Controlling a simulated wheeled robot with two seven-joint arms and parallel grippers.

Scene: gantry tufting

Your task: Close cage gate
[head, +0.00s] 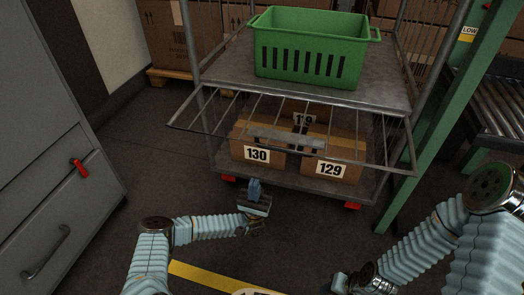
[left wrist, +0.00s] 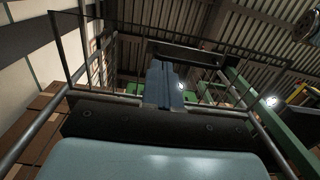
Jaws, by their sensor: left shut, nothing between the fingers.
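The cage gate (head: 353,162) is a grey wire panel on the roll cage. It sticks out toward me at about middle-shelf height, over the lower boxes, with a flat metal plate (head: 285,139) on it. My left gripper (head: 255,188) is in front of and below the gate's front edge, blue fingers pointing up, shut and empty. In the left wrist view the shut fingers (left wrist: 165,84) stand in front of the gate's bars and a dark plate (left wrist: 187,52); contact cannot be told. My right gripper (head: 342,284) is low at the bottom edge, its fingers not clear.
A green crate (head: 310,47) stands on the cage's upper shelf (head: 222,66). Boxes 130 (head: 257,154) and 129 (head: 331,169) sit on the lower deck. A grey cabinet (head: 45,150) is at left, a green post (head: 430,125) at right. The floor between is clear.

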